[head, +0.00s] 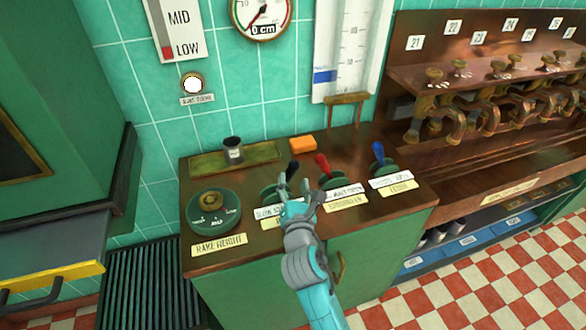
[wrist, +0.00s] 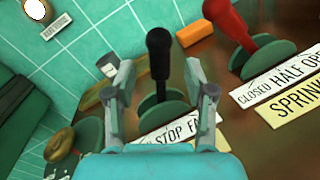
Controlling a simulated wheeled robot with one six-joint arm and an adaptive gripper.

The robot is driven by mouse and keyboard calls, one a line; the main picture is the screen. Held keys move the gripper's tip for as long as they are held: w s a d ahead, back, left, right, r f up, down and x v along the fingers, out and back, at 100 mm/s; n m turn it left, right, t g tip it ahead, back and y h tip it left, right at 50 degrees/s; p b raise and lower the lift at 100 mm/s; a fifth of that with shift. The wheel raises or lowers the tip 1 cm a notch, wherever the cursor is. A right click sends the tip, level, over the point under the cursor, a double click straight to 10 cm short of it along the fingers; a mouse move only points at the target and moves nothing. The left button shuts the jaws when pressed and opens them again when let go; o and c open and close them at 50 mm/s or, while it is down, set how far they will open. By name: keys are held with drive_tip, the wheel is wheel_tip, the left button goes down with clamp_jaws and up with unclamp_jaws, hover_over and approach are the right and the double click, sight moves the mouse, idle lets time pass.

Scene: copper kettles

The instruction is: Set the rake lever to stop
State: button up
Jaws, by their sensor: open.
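The rake lever is black-handled on a green round base, and its handle (head: 293,170) stands on the console just beyond my gripper in the head view. In the wrist view the black handle (wrist: 160,55) rises between my two fingers, with clear gaps on both sides. My gripper (head: 295,186) is open and empty; its fingers also show in the wrist view (wrist: 158,78).
The red sprinkler lever (head: 322,163) stands close to the right, with a blue lever (head: 378,152) farther right. The green rake height dial (head: 213,212) is on the left. An orange block (head: 303,145) and a dark cup (head: 233,149) sit behind.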

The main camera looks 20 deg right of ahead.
sight(292, 173)
drive_tip(key=x, duration=0.5)
drive_tip(key=shift+w, duration=0.35)
clamp_jaws()
